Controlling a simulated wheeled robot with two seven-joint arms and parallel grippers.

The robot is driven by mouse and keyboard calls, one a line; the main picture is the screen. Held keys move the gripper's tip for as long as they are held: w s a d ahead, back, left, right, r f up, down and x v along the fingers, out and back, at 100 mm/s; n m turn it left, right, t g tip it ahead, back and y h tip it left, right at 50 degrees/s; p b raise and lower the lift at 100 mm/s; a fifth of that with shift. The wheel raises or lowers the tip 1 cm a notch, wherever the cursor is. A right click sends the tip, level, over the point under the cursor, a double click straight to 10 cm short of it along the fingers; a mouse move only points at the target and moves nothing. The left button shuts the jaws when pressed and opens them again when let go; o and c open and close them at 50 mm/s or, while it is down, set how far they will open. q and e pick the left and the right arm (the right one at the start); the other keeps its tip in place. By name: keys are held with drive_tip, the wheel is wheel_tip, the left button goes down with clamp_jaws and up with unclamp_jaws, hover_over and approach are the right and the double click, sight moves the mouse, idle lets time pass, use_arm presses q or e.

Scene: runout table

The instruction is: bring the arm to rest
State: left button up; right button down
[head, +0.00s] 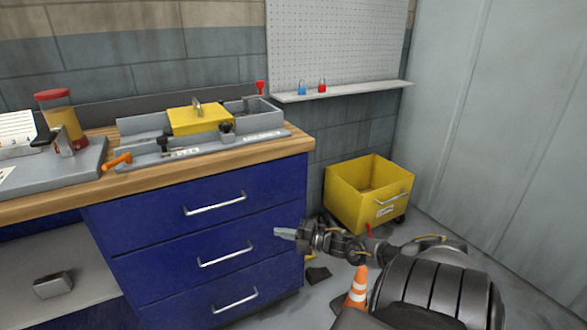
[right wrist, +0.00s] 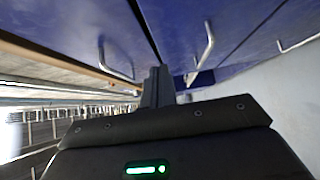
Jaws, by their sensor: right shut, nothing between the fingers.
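My right arm comes in from the lower right in the head view. Its gripper (head: 284,233) is shut and empty, in front of the right end of the blue drawer cabinet (head: 160,240). In the right wrist view the gripper fingers (right wrist: 158,85) are together and point toward the blue drawer fronts, with drawer handles on both sides. I cannot tell whether the fingers touch the cabinet. My left gripper is not in view.
A wooden worktop (head: 215,155) carries a grey fixture with a yellow block (head: 198,120). A yellow bin (head: 350,205) stands by the wall. An orange-striped cone (head: 356,288) stands beside my arm. A shelf (head: 345,92) holds two small padlocks.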

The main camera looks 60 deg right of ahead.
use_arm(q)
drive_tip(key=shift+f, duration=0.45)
use_arm(e)
drive_tip(key=shift+v, duration=1.7)
